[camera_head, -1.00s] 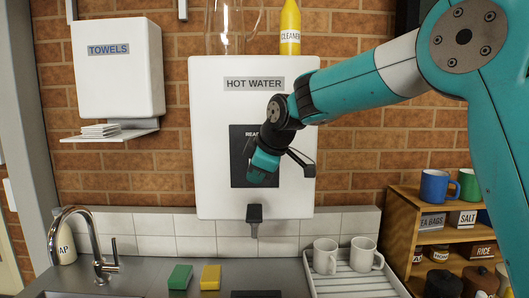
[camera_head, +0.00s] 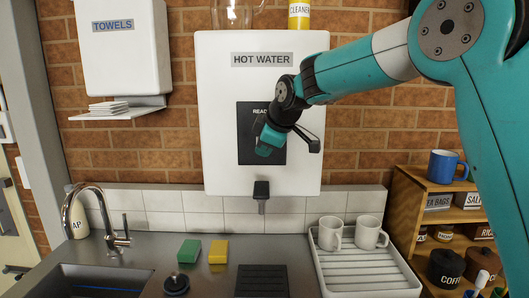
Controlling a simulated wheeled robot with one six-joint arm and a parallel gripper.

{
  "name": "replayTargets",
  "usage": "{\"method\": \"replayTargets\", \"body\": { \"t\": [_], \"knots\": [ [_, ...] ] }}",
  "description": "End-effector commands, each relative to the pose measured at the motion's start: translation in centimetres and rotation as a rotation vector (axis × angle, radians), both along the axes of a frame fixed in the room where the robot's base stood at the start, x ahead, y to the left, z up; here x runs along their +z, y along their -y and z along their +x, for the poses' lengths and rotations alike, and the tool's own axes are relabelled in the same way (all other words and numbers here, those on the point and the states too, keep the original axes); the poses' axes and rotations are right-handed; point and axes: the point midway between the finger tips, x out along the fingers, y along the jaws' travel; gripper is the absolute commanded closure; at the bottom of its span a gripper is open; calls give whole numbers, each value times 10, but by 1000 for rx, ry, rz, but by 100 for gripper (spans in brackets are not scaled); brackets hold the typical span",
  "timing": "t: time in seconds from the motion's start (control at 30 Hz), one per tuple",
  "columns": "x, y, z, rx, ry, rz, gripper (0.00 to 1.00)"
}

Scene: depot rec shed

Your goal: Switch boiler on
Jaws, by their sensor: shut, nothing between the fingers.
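The boiler is a white wall box (camera_head: 222,130) labelled HOT WATER, with a dark panel (camera_head: 247,112) in its middle and a black tap (camera_head: 261,192) below. My gripper (camera_head: 268,146) is in front of the panel's right part, shut and seemingly empty. My wrist covers most of the panel, so any switch there is hidden. Only the start of a word, "REA", shows at its top. I cannot tell whether my gripper touches the panel.
Below are a steel counter with a drip grate (camera_head: 262,281), green (camera_head: 189,251) and yellow sponges (camera_head: 218,252), and a sink tap (camera_head: 75,215). Two mugs (camera_head: 331,233) stand on a white rack (camera_head: 345,285). A wooden shelf (camera_head: 408,215) is at right, a towel dispenser (camera_head: 125,45) at left.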

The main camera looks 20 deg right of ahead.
Motion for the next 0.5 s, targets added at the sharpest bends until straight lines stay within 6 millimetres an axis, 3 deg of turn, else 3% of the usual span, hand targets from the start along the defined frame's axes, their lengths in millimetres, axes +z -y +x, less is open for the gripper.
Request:
{"method": "replayTargets", "body": {
  "t": [0.5],
  "knots": [
    [18, 1, 0, -2, 2, 0, 100]
  ]
}}
